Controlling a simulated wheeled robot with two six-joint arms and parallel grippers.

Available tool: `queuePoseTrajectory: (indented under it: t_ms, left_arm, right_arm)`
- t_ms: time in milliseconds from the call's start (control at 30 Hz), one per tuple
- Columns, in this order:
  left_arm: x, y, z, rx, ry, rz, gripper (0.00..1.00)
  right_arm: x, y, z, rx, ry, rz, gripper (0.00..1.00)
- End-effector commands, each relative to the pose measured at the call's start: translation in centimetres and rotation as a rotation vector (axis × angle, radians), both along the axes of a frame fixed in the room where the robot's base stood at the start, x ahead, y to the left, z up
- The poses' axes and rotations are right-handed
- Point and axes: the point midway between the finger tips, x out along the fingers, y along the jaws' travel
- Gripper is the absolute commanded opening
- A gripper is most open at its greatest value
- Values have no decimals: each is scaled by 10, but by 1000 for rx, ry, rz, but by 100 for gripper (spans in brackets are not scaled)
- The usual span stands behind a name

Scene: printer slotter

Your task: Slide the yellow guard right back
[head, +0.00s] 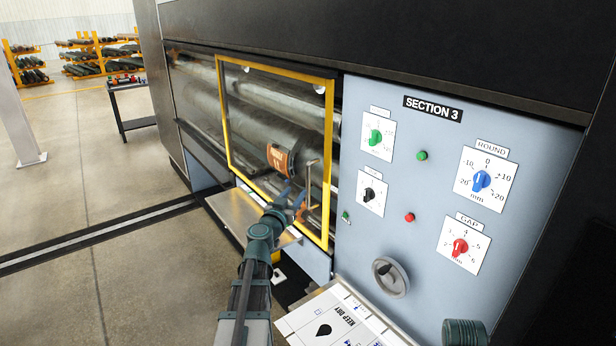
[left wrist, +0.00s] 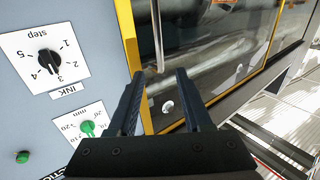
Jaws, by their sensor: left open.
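The yellow guard (head: 329,150) is a clear panel in a yellow frame, upright in front of the rollers at the left of the control panel. A thin upright handle-like bar (head: 308,182) shows near its lower right. My left gripper (head: 291,196) is in front of the guard's lower right part, beside that bar; contact cannot be told. My right gripper is not in view.
The blue-grey control panel (head: 390,235) carries dials, buttons and a handwheel (head: 390,277) right of the guard. Metal rollers (head: 195,90) show left of the guard. A metal ledge (head: 232,212) sits below it. Printed white sheets (head: 335,318) lie at the bottom. Open floor is at left.

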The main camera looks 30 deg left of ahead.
Motion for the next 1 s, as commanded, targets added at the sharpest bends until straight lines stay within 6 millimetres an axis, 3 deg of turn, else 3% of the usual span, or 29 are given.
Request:
queuePoseTrajectory:
  t_ms: [600, 767, 1000]
  left_arm:
    - [111, 22, 0, -1, 1, -2, 50]
    - [125, 25, 0, -1, 1, -2, 50]
    - [126, 24, 0, 0, 1, -1, 50]
  right_arm:
    - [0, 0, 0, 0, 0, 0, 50]
    - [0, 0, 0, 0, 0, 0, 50]
    - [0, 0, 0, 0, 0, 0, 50]
